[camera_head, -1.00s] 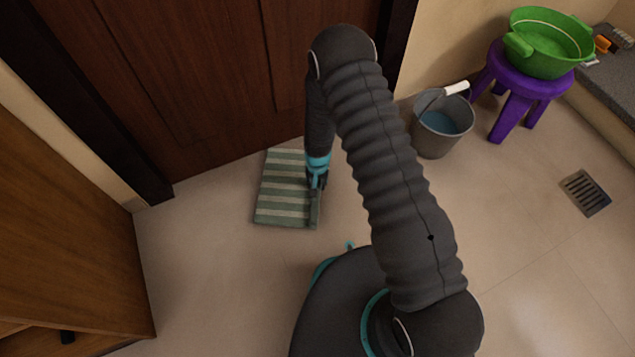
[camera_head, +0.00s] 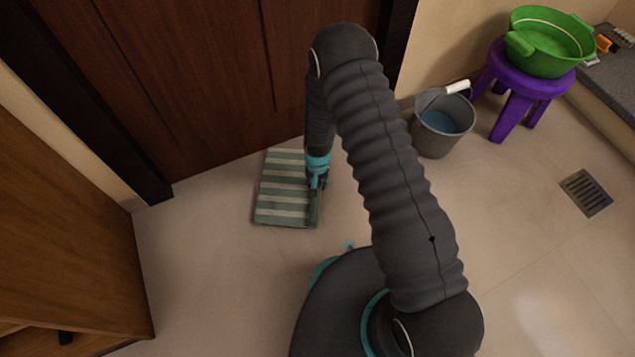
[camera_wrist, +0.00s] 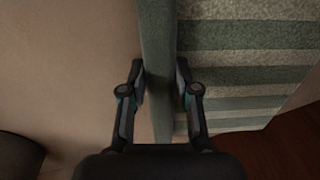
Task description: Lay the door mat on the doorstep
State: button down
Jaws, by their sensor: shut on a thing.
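The door mat (camera_head: 282,188) has green and cream stripes. In the head view it is in front of the dark wooden door, and part of its right side is hidden by my arm. My gripper (camera_head: 316,192) is at the mat's right edge. In the wrist view the mat (camera_wrist: 245,75) fills the right half, with its plain green edge running between my gripper's fingers (camera_wrist: 160,85). The fingers are shut on that edge. I cannot tell whether the mat touches the floor. No separate doorstep can be made out at the door's foot (camera_head: 225,165).
A grey bucket (camera_head: 433,142) with bluish contents stands right of my arm. Behind it is a purple stool (camera_head: 513,100) bearing a green basin (camera_head: 548,65). A floor drain (camera_head: 586,193) is at the right. A wooden cabinet (camera_head: 70,230) stands at the left. Floor in front of the mat is clear.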

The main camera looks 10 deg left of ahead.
jog(key=shift+f+b, duration=0.5)
jog(key=shift+f, duration=0.1)
dwell(0.6)
jog(key=c, duration=0.8)
grip_release()
jog(key=shift+o, duration=0.2)
jog(key=shift+r, duration=0.25)
jog(key=shift+r+p, duration=2.25)
jog(key=shift+r, duration=1.5)
notch_tip(320, 180, up, 12)
jog(key=shift+d, duration=0.2)
